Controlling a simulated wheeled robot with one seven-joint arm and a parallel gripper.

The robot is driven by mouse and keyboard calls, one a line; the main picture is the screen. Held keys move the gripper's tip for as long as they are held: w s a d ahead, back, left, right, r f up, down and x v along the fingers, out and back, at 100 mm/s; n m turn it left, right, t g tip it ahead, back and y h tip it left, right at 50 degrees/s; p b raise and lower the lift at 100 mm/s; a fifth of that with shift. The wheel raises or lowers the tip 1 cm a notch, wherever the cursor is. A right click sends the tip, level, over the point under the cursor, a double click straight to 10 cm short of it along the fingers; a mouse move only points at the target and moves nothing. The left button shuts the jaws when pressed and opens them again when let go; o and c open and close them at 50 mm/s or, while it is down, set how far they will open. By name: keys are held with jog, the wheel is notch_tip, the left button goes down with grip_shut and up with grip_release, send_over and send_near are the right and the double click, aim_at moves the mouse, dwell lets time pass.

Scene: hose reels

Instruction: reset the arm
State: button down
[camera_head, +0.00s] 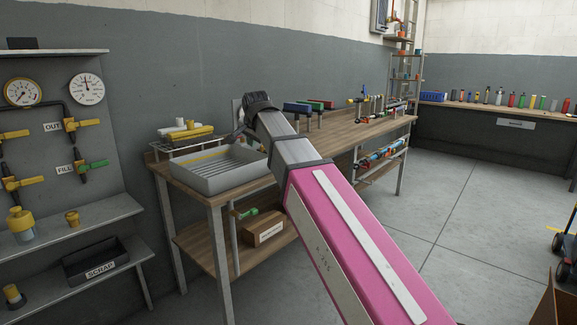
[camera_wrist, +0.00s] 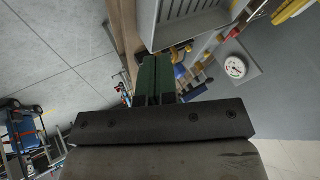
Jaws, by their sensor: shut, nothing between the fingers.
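My pink and grey arm (camera_head: 340,235) reaches from the lower right of the head view up over the workbench, bending at a dark joint (camera_head: 260,102). My gripper (camera_wrist: 155,62) shows in the wrist view as two dark green fingers pressed together, with nothing between them. In the head view the fingers are not clearly visible; they are largely hidden near the dark joint. The arm is above the bench, close to the grey tray (camera_head: 225,182) with slats, which also shows at the top of the wrist view (camera_wrist: 190,38).
The wooden workbench (camera_head: 345,137) runs along the wall and carries tools. A cardboard box (camera_head: 263,228) sits on its lower shelf. A gauge panel (camera_head: 50,120) and a scrap bin (camera_head: 96,262) are at left. Bottles line the far bench (camera_head: 480,107).

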jog(key=s+d+f+n+g+h, duration=0.1)
jog(key=d+f+g, duration=0.1)
jog(key=d+f, duration=0.9)
jog(key=s+d+f+n+g+h, duration=0.15)
jog(key=d+f, duration=0.45)
jog(key=f, duration=1)
jog(key=s+d+f+n+g, duration=0.1)
jog(key=s+d+f, duration=0.6)
jog(key=f, duration=0.3)
jog(key=s+d+f+n+g, duration=0.2)
jog(key=s+d+f, duration=0.5)
jog(key=f, duration=0.3)
jog(key=shift+s+d+f, duration=0.2)
jog(key=shift+s+f, duration=0.2)
jog(key=shift+s, duration=0.2)
